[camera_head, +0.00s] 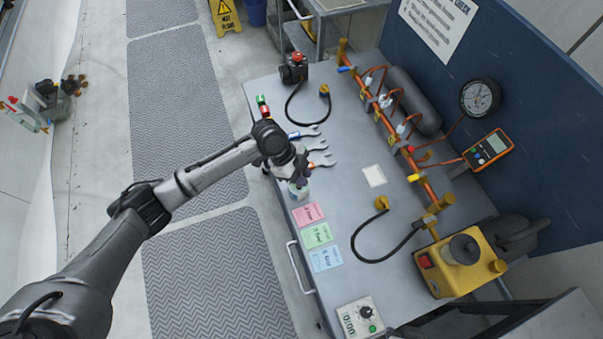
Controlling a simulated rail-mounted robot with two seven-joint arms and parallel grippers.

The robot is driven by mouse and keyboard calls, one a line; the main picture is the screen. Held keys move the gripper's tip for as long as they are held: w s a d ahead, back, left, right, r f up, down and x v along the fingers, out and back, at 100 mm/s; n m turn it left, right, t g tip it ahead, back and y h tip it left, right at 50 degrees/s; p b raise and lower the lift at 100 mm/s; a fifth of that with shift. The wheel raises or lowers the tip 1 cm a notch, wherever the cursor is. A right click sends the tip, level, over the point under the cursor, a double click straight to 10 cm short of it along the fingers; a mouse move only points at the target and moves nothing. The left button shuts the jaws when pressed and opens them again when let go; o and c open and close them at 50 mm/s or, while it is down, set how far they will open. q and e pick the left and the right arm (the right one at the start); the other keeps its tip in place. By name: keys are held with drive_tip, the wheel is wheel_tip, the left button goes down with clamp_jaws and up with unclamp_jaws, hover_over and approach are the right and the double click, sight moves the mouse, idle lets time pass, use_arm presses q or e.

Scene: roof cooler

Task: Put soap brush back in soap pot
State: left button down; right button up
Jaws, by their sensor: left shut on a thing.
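My left gripper (294,172) reaches in over the near edge of the grey workbench and points down. It is shut on what appears to be the soap brush, which is mostly hidden by the gripper. A small pale pot (299,190), which looks like the soap pot, stands on the bench right below the fingertips. I cannot tell whether the brush is inside the pot's mouth or just above it. My right gripper is not in view.
Wrenches (318,163) lie close beside the gripper. Pink, green and blue cards (317,236) lie on the other side of the pot. Copper piping with valves (393,128) and a yellow pump (460,262) stand farther back. The bench middle (345,205) is mostly clear.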

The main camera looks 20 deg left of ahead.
use_arm(q)
drive_tip(key=c, duration=0.9)
unclamp_jaws()
drive_tip(key=shift+c, duration=0.2)
drive_tip(key=shift+r, duration=0.1)
drive_tip(key=p+v, duration=0.1)
drive_tip(key=v, duration=1.2)
drive_tip(key=shift+a+r, duration=0.15)
drive_tip(key=shift+r, duration=0.15)
